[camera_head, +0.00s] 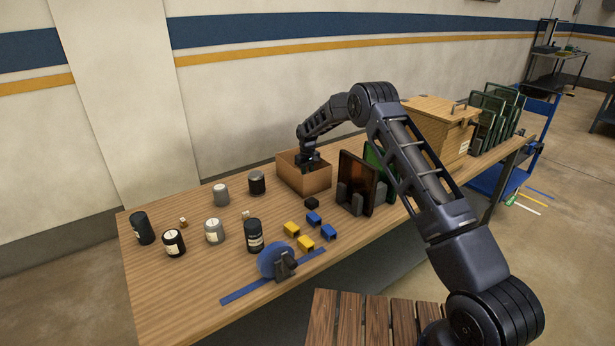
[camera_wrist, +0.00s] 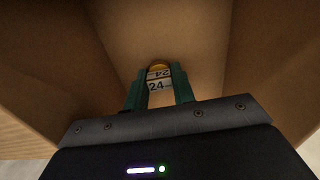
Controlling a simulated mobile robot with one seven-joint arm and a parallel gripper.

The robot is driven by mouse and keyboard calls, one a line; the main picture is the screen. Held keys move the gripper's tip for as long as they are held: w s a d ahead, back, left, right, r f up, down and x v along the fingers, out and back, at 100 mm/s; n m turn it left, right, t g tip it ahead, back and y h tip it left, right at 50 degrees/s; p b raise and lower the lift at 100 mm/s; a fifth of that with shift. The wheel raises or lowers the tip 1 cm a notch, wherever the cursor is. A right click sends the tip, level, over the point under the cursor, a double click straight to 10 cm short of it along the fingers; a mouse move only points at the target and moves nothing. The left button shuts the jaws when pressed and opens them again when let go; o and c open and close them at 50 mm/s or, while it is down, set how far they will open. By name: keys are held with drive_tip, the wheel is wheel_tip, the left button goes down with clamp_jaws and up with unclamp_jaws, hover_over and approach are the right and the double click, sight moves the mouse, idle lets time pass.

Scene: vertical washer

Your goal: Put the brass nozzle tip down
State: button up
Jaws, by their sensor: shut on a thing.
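My gripper (camera_head: 309,163) reaches down into an open cardboard box (camera_head: 306,186) on the wooden table. In the wrist view its green fingers (camera_wrist: 159,82) are shut on a small piece with a yellow, brass-like end (camera_wrist: 158,67) and a white label reading 24. I take this piece to be the brass nozzle tip. The box's brown inner walls (camera_wrist: 60,60) surround the fingers. I cannot tell whether the piece touches the box floor. In the head view the piece is hidden by the gripper and box wall.
Several jars (camera_head: 214,231) and yellow and blue blocks (camera_head: 305,243) stand left and in front of the box. A dark upright panel (camera_head: 356,184) is close on its right, with a lidded wooden crate (camera_head: 437,130) beyond.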

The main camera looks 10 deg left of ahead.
drive_tip(key=shift+f, duration=0.45)
drive_tip(key=shift+f, duration=0.1)
drive_tip(key=o, duration=1)
wheel_tip(320, 180, up, 12)
drive_tip(key=shift+r, duration=0.15)
